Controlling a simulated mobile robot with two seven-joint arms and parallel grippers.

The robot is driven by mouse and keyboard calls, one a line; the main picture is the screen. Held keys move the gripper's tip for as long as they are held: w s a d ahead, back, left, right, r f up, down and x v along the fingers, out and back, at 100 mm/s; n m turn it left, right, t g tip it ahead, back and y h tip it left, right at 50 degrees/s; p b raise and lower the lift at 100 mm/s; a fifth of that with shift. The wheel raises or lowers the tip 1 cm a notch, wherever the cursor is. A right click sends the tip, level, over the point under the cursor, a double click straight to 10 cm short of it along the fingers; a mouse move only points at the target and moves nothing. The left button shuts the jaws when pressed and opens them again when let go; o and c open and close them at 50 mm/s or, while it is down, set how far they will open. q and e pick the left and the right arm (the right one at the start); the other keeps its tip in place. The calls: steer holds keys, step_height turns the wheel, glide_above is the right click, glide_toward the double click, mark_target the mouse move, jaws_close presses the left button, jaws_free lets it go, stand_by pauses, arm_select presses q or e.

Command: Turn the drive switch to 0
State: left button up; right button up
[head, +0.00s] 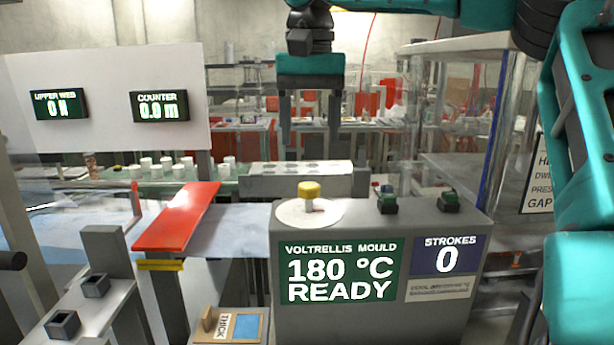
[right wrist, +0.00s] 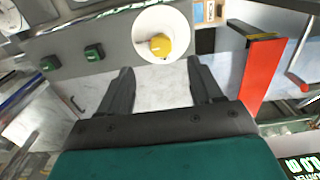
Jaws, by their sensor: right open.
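A yellow knob (head: 309,190) stands on a round white plate (head: 288,211) on top of the grey mould console (head: 375,222). No readable label names a drive switch, so I cannot tell from the picture alone that this knob is it. In the right wrist view the knob (right wrist: 160,45) has a pale line on its top; I cannot read any marks around it. My right gripper (head: 310,140) is open and empty, above and beyond the knob. In the right wrist view the knob shows just past the gap between the fingertips (right wrist: 160,68). My left gripper is out of view.
Two dark green switch blocks (head: 387,203) (head: 449,201) sit right of the knob on the console. A red bar (head: 178,218) slants up to its left. A clear-walled enclosure (head: 465,130) stands at the right. White cups (head: 179,171) stand behind. Air around the knob is clear.

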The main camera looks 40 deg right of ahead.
mark_target(309, 185)
step_height(309, 185, down, 8)
steer(key=shift+w+f, duration=0.1)
steer(key=shift+f, duration=0.15)
steer(key=c, duration=1.1)
